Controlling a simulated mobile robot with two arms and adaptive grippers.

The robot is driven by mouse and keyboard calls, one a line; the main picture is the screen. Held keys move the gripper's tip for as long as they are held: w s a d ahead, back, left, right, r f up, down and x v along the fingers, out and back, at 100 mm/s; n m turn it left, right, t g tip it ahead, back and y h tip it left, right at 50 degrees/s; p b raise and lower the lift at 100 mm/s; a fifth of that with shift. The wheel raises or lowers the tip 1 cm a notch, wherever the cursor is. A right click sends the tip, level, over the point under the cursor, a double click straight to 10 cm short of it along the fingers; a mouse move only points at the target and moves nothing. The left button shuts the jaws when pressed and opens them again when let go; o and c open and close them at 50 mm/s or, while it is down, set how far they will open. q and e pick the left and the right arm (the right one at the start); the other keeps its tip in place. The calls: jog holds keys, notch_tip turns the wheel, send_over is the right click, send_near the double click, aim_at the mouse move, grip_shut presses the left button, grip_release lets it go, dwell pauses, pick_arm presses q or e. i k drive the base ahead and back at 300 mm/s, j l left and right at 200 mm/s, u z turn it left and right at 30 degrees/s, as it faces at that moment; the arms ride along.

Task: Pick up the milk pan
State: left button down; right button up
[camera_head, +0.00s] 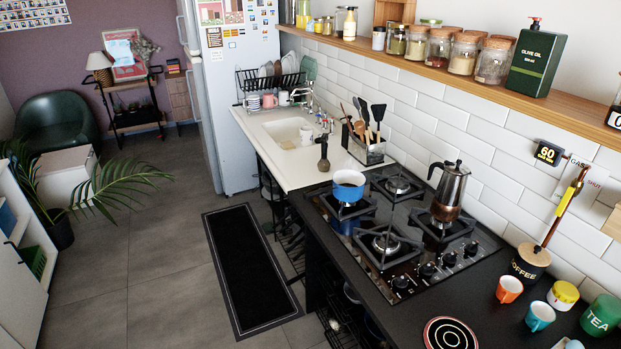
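A small blue pan (348,187) with a white inside, which looks like the milk pan, sits upright on the front left burner of the black gas hob (392,285). A dark upright shape (323,153) shows just behind it to the left; I cannot tell whether it is the pan's handle or a separate thing. Neither of my grippers shows in this view.
A moka pot (449,190) stands on the rear right burner. The utensil holder (368,150) is behind the pan, near the tiled wall. Cups and canisters crowd the right counter. A dark mat (248,268) lies on clear floor in front.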

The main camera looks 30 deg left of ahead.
aim_at(348, 185)
jog(key=u, duration=0.65)
jog(key=z, duration=1.9)
jog(key=u, duration=1.9)
jog(key=i+j, duration=0.35)
jog(key=j, duration=0.15)
jog(key=i+j, duration=0.4)
